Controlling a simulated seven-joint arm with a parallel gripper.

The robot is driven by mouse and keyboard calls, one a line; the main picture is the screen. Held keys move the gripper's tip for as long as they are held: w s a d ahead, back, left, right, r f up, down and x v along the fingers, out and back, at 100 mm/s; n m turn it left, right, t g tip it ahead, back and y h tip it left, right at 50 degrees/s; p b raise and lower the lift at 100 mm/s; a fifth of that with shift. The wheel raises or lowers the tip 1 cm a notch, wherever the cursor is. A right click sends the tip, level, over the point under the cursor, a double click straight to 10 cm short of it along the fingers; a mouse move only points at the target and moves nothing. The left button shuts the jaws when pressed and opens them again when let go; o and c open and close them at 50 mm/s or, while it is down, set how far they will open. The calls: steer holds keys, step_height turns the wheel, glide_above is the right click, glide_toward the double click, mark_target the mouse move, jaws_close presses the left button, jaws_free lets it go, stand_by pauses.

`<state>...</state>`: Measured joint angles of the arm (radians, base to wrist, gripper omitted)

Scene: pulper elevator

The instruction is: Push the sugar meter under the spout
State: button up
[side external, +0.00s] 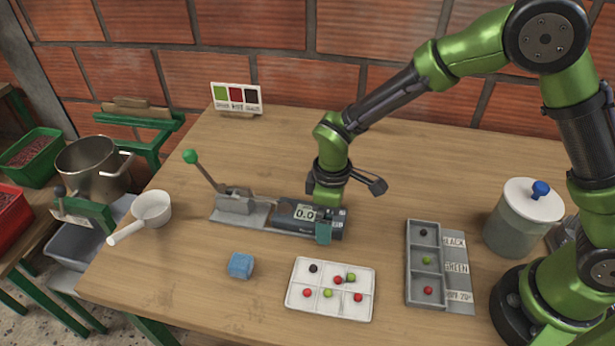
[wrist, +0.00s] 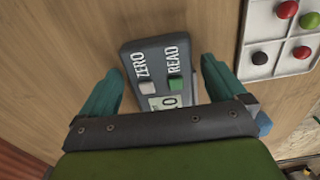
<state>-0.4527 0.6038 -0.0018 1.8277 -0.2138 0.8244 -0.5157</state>
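The sugar meter (side external: 296,211) is a dark grey box with a display reading 0.0, lying on the table at the right end of a small grey press (side external: 236,204) with a green-knobbed lever. In the wrist view the meter (wrist: 150,54) shows a white ZERO button and a green READ button. My gripper (side external: 326,221) is low over the meter's right end. In the wrist view its teal fingers (wrist: 158,66) are apart, one on each side of the meter, with gaps visible. No separate spout can be made out; the press's outlet is unclear.
A blue block (side external: 240,265), a white tray (side external: 330,315) of coloured berries and a grey sorting tray (side external: 411,299) lie in front. A white ladle (side external: 152,209) is at left, a lidded jar (side external: 523,222) at right. A colour card (side external: 237,98) stands behind. The back of the table is mostly clear.

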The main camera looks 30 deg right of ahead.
steer(key=c, duration=1.1)
steer(key=shift+w+a, duration=0.5)
steer(key=o, duration=1.2)
step_height(320, 180, up, 17)
steer(key=s+d+r+m+t, duration=0.2)
steer(key=s+d+m, duration=0.2)
steer(key=s+d, duration=0.1)
steer(key=s+d+r+m+t+y, duration=0.1)
steer(key=s+d+r+m+t, duration=0.1)
steer(key=s+d+m, duration=0.2)
steer(key=s+d+r+m+t+y, duration=0.1)
steer(key=s+d+r+m+t, duration=0.1)
steer(key=s+d, duration=0.4)
steer(key=shift+s+d+r+m+t, duration=0.2)
steer(key=shift+d+m+t, duration=0.1)
steer(key=shift+m, duration=0.35)
steer(key=shift+s+d+r+m+t, duration=0.15)
steer(key=shift+d+m+t, duration=0.15)
steer(key=shift+m, duration=0.35)
